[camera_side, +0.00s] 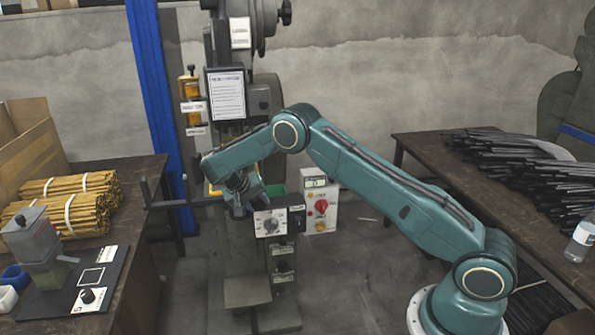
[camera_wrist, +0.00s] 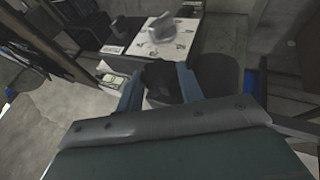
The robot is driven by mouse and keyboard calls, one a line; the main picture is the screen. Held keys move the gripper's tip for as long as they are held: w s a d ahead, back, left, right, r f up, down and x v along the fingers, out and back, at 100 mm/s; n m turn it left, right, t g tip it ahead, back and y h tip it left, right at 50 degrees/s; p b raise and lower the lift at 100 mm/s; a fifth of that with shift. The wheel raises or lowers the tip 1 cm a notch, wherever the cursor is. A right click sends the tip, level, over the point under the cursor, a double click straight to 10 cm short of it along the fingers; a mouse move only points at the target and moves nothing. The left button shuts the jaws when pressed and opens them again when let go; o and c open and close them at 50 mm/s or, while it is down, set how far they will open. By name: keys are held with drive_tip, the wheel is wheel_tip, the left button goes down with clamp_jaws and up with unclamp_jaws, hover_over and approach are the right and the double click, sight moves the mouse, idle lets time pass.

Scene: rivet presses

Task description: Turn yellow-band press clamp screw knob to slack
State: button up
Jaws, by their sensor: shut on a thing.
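The press (camera_side: 245,258) stands in the middle of the side view, with its grey-green body below my gripper. Small yellow parts (camera_side: 213,189) show beside my wrist; I cannot tell whether they form its band. My gripper (camera_side: 241,204) points down at the front of the press, left of and above the white dial panel. In the wrist view, my gripper (camera_wrist: 158,72) has its two blue-grey fingers shut on a dark knob (camera_wrist: 160,82). Which way the knob is turned does not show. In the side view, the knob is hidden by my wrist and fingers.
The white dial panel (camera_side: 270,222) with a grey dial knob (camera_wrist: 161,28) sits close beyond my fingers. A box with a red switch (camera_side: 320,206) stands behind it. Tables with yellow rods (camera_side: 65,205) and dark rods (camera_side: 520,165) flank the press.

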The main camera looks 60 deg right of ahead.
drive_tip(key=shift+w+d+n+g+h, duration=0.1)
drive_tip(key=shift+w+n+g+h, duration=0.25)
drive_tip(key=shift+g+h, duration=0.35)
drive_tip(key=shift+s+h, duration=0.15)
drive_tip(key=shift+h, duration=0.25)
drive_tip(key=o, duration=1)
drive_tip(key=shift+s+a, duration=0.1)
drive_tip(key=shift+a, duration=0.1)
drive_tip(key=shift+d+y, duration=0.15)
drive_tip(key=shift+y, duration=0.15)
drive_tip(key=shift+s+t+y, duration=0.15)
drive_tip(key=shift+t+y, duration=0.55)
drive_tip(key=shift+y, duration=0.1)
